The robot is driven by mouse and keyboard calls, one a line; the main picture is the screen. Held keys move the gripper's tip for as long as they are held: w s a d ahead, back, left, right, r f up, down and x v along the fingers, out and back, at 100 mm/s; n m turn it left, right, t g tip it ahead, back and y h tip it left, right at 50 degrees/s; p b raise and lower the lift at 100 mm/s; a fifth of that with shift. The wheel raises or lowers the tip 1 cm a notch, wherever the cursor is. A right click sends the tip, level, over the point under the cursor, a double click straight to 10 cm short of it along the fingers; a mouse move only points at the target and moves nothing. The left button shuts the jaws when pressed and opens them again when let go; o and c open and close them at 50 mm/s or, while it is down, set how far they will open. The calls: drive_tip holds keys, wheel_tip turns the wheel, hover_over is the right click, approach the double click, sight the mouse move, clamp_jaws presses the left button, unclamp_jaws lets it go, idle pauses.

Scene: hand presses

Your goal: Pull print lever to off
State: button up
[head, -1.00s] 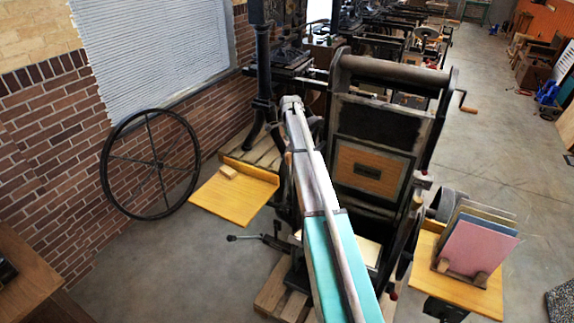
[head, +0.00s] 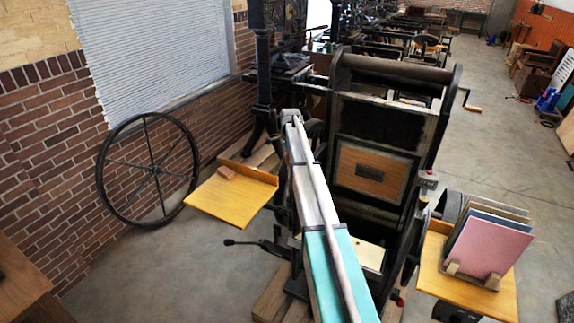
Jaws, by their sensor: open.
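The hand press (head: 385,128) stands on a wooden pallet in the middle of the head view. A black lever with a knob end (head: 246,243) sticks out to the left from its lower part, roughly level; I cannot tell for sure that it is the print lever. Another short handle with a red knob (head: 398,299) shows low on the press's right side. My arm reaches up in front of the press and covers part of its left side. My gripper is not visible; it is hidden beyond the arm's far end.
A yellow shelf (head: 437,283) with upright coloured boards (head: 487,247) is at the right. A spoked wheel (head: 148,170) leans on the brick wall.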

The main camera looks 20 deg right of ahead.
drive_tip(key=shift+f+b, duration=0.75)
drive_tip(key=shift+f, duration=0.3)
